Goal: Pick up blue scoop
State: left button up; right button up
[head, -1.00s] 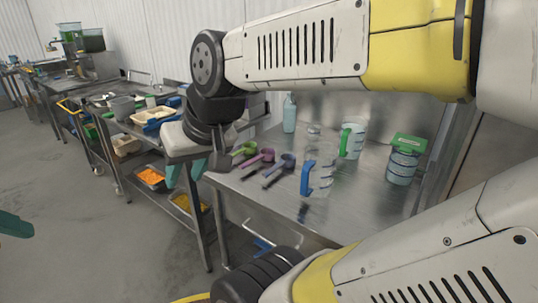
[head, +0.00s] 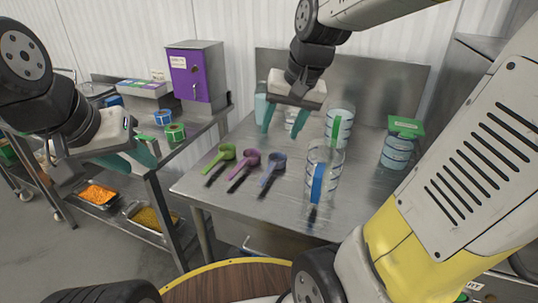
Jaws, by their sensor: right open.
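The blue scoop (head: 277,160) lies on the steel table (head: 235,200), its handle pointing toward the front edge. It is the rightmost of three scoops, beside the purple scoop (head: 249,158) and the green scoop (head: 226,151). My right gripper (head: 282,129) points down with its teal fingers apart and nothing between them. It shows just behind the blue scoop in the picture and appears above the table, apart from the scoop. My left gripper (head: 132,160) is at the left, away from the scoops, seen from the side; its finger gap is unclear.
A clear jug with a blue handle (head: 318,183) stands right of the blue scoop. A green-handled jug (head: 340,125), a green-lidded container (head: 400,145) and a bottle (head: 261,105) stand farther back. A side table (head: 185,150) holds tape rolls and a purple box (head: 195,72).

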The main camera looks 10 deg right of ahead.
jog(key=w+f+m+g, duration=0.2)
jog(key=w+f+m, duration=0.1)
jog(key=w+f, duration=0.55)
jog(key=m+g+h, duration=0.2)
send_over(273, 163)
jog(key=f, duration=0.3)
jog(key=s+f, duration=0.1)
jog(key=f, duration=0.1)
jog(key=shift+a+f, duration=0.3)
jog(key=shift+w+f, duration=0.25)
jog(key=shift+f, duration=0.1)
jog(key=f, duration=0.8)
jog(key=shift+w+d, duration=0.2)
jog(key=shift+d, duration=0.15)
jog(key=shift+r, duration=0.1)
jog(key=shift+c, duration=0.4)
grip_shut()
